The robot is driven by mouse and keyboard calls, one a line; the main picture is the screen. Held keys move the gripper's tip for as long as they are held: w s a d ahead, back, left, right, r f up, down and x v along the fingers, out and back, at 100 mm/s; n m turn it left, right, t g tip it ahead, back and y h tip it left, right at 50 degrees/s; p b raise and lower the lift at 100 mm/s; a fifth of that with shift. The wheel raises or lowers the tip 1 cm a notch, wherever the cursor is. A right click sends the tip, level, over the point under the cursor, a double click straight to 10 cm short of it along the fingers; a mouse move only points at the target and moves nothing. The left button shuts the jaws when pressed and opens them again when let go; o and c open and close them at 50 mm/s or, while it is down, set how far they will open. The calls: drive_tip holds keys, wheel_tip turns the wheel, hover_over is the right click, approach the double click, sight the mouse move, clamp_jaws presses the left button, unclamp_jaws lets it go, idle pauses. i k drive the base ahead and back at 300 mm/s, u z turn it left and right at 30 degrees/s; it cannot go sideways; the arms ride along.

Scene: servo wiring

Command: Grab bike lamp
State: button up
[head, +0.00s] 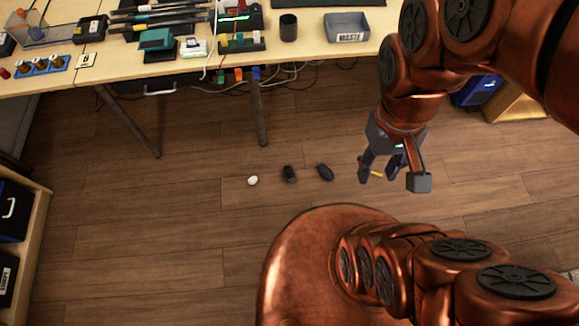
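Small items lie in a row on the wooden floor: a round white one (252,180), a small black one (289,173), a dark oval one (325,172) and a yellow one (376,174). They are too small for me to tell which is the bike lamp. My gripper (380,173) points down at the right end of the row, with its fingers apart and nothing seen held. The yellow item shows between or behind the fingers and is partly hidden. I cannot tell the gripper's height above the floor. The dark oval item is just left of it.
A wooden table (350,60) stands at the back, bearing tools, a black cup (288,27) and a grey bin (346,27). Cables hang below it. A shelf (30,240) stands at left, boxes (515,103) at right. The floor between is mostly clear.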

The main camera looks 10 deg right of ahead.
sight(291, 179)
drive_tip(key=u, duration=2.05)
drive_tip(key=i, duration=2)
drive_tip(key=z, duration=3.1)
